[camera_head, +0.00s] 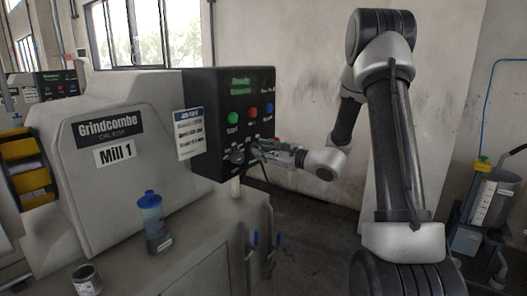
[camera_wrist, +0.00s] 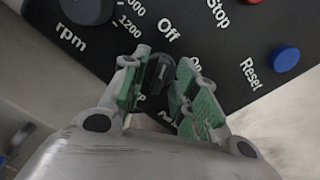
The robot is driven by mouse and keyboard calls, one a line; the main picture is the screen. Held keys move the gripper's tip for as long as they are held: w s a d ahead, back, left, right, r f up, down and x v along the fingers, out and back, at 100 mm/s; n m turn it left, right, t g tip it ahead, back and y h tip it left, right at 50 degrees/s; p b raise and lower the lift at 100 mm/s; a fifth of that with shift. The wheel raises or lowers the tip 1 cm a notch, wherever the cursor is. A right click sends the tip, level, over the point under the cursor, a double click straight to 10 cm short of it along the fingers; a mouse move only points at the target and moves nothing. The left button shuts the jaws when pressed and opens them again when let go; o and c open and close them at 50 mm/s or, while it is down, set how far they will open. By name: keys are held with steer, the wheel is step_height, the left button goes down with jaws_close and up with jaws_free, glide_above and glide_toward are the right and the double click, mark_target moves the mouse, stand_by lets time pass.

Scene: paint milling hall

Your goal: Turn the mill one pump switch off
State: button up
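The Mill 1 machine (camera_head: 105,190) carries a dark control panel (camera_head: 215,95). My gripper (camera_head: 262,150) is at the panel's lower edge, below the buttons. In the wrist view, my gripper's two green-padded fingers (camera_wrist: 165,88) stand on either side of a black switch knob (camera_wrist: 158,72). "Off" is printed above the knob, and a label partly hidden by the right finger lies to its right. The label below is mostly covered, so I cannot read its name in full. The fingers are close to the knob; whether they press on it is unclear. The knob's exact pointing is hard to tell.
A black rpm dial (camera_wrist: 85,8) is left of the switch. A green start button (camera_head: 233,118), red stop button (camera_head: 251,112) and blue reset button (camera_head: 268,107) sit above. A blue-lidded bottle (camera_head: 151,220) and an open can (camera_head: 87,280) stand on the machine's ledge.

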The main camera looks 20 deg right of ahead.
steer(key=v, duration=1.2)
stand_by(0.3)
